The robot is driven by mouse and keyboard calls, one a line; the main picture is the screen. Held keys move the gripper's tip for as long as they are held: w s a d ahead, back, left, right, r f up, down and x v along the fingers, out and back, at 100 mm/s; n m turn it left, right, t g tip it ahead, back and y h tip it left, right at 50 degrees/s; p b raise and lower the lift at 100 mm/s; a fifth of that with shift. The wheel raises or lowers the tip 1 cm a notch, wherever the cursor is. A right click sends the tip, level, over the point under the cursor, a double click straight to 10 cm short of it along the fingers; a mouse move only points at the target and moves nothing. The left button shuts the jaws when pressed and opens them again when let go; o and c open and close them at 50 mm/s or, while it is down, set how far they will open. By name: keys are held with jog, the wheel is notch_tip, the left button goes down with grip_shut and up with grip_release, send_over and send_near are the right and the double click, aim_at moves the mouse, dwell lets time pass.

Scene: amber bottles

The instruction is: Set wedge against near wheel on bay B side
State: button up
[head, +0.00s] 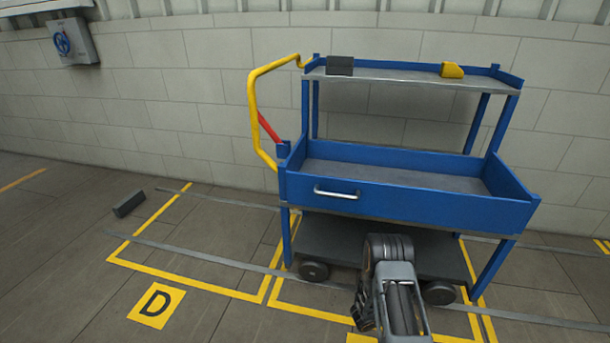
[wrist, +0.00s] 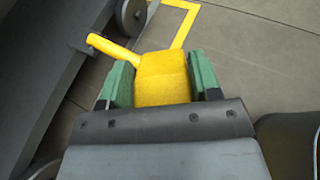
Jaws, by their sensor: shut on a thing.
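The yellow wedge (wrist: 163,80), with a yellow bar sticking out to its upper left, is between the green finger pads of my gripper (wrist: 161,76). My gripper is shut on it. In the head view my gripper (head: 362,312) is low at the cart's front, with a little yellow showing; my arm hides most of it. The blue cart (head: 400,200) has two near wheels in view, a left one (head: 313,270) and a right one (head: 438,292). One wheel (wrist: 133,16) shows at the top of the wrist view, apart from the wedge. No bay B letter is readable.
A bay D sign (head: 157,304) is on the floor at left, inside view of yellow lines. A dark block (head: 129,204) lies on the floor further back. A dark block (head: 339,66) and another yellow piece (head: 452,70) sit on the cart's top shelf. Floor at left is mostly clear.

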jog(key=w+a+r+n+t+y, duration=0.2)
jog(key=w+a+r+n+t, duration=0.15)
jog(key=a+r, duration=0.3)
jog(key=w+a+r+n+t+y, duration=0.25)
jog(key=w+a+r, duration=0.2)
jog(key=r, duration=0.35)
jog(key=s+a+r+n+t+y, duration=0.2)
jog(key=a+r+n+t+y, duration=0.3)
jog(key=a+r, duration=0.6)
notch_tip(320, 180, up, 38)
jog(key=n+p, duration=0.1)
jog(key=p, duration=3.2)
jog(key=shift+r+g, duration=0.25)
jog(key=shift+g, duration=0.15)
jog(key=shift+d, duration=0.2)
